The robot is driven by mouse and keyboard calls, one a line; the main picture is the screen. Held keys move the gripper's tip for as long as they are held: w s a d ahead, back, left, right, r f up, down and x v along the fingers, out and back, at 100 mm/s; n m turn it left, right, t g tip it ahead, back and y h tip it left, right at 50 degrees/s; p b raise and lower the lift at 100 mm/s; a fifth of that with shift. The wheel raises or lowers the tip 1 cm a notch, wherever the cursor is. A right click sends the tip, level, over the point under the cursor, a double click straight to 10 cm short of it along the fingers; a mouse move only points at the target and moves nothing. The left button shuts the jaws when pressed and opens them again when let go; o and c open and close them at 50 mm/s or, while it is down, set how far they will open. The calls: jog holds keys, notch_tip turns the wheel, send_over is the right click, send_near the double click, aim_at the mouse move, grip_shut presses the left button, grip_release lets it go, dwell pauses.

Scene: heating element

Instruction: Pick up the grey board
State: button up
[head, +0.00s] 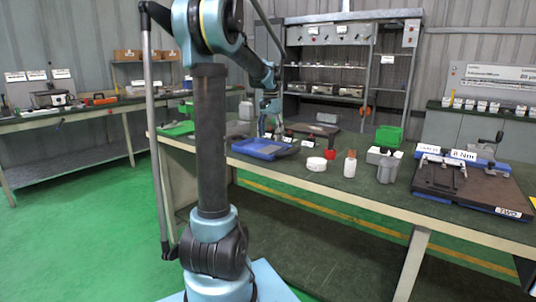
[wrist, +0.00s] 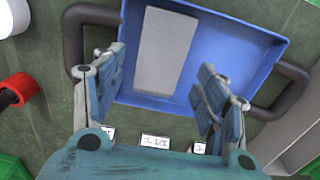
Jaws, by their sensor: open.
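The grey board (wrist: 165,50) is a flat, pale rectangle lying inside a blue tray (wrist: 240,52) in the wrist view. It lies left of the tray's middle, with its lower end between my fingers in the picture. My gripper (wrist: 162,62) is open, with one finger on each side of the board and nothing between them. In the head view my gripper (head: 269,128) is over the blue tray (head: 250,151) on the green-topped bench. I cannot make out the board clearly there, nor the exact height of the fingertips above it.
Dark handles stick out at the tray's sides (wrist: 292,92). A red-capped item (wrist: 18,88) lies to the left in the wrist view. On the bench are a white round container (head: 316,164), a white bottle (head: 350,165), a green bin (head: 389,136) and a dark fixture (head: 460,190).

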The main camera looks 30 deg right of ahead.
aim_at(270, 149)
jog(key=shift+w+d+f, duration=0.1)
jog(key=shift+w+f, duration=0.05)
jog(key=shift+f, duration=1.45)
jog(key=shift+w+f, duration=0.1)
jog(key=shift+f, duration=1.5)
jog(key=c, duration=0.8)
